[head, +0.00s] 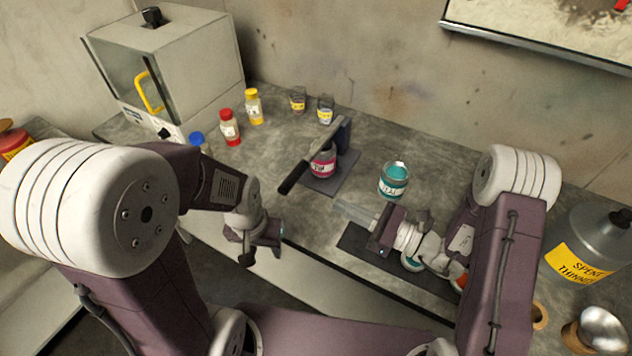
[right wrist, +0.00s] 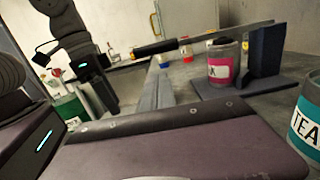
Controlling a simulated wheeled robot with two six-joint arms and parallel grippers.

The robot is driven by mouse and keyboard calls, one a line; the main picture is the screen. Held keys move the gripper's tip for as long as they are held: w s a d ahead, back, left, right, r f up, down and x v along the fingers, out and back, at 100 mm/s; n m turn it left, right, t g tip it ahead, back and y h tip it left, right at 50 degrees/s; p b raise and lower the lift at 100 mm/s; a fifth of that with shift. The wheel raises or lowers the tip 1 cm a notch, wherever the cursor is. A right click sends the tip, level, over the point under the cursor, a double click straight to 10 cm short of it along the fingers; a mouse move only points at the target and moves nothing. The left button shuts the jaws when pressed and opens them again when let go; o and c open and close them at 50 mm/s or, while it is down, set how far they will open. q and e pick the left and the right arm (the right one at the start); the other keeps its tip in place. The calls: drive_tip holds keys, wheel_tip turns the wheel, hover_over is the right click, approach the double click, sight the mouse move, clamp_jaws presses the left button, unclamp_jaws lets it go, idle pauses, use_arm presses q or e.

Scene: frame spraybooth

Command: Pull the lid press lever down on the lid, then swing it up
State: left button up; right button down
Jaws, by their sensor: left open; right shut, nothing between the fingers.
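The lid press has a dark base plate (head: 345,179), an upright post (right wrist: 266,58) and a grey lever (head: 320,145) with a black grip (head: 291,179). The lever lies nearly level over a pink-labelled jar (head: 323,164). In the right wrist view, the lever (right wrist: 215,36) passes just above the jar (right wrist: 223,66); I cannot tell whether it touches the lid. My left gripper (head: 262,250) is open and empty at the table's front edge, left of and nearer than the grip. My right gripper (head: 344,211) is shut and empty, in front of the press.
A teal-labelled jar (head: 393,181) stands right of the press, close to my right gripper. Small cups (head: 325,110) stand behind the press. Red (head: 229,128) and yellow (head: 253,107) bottles stand to its left. A dark mat (head: 359,246) lies under my right arm.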

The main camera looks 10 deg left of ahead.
sight(296, 178)
use_arm(q)
drive_tip(key=shift+s+a+r+p, duration=0.2)
drive_tip(key=shift+s+r+p, duration=0.05)
drive_tip(key=shift+r+p, duration=0.45)
use_arm(e)
drive_tip(key=x, duration=1)
drive_tip(key=shift+s+a, duration=0.2)
drive_tip(key=shift+s, duration=0.05)
drive_tip(key=shift+r, duration=0.1)
wheel_tip(296, 178, up, 4)
drive_tip(key=p, duration=0.2)
drive_tip(key=shift+p, duration=0.3)
use_arm(q)
wheel_tip(296, 178, up, 2)
drive_tip(key=shift+r, duration=0.2)
use_arm(e)
drive_tip(key=shift+s+f, duration=0.15)
drive_tip(key=shift+f, duration=0.1)
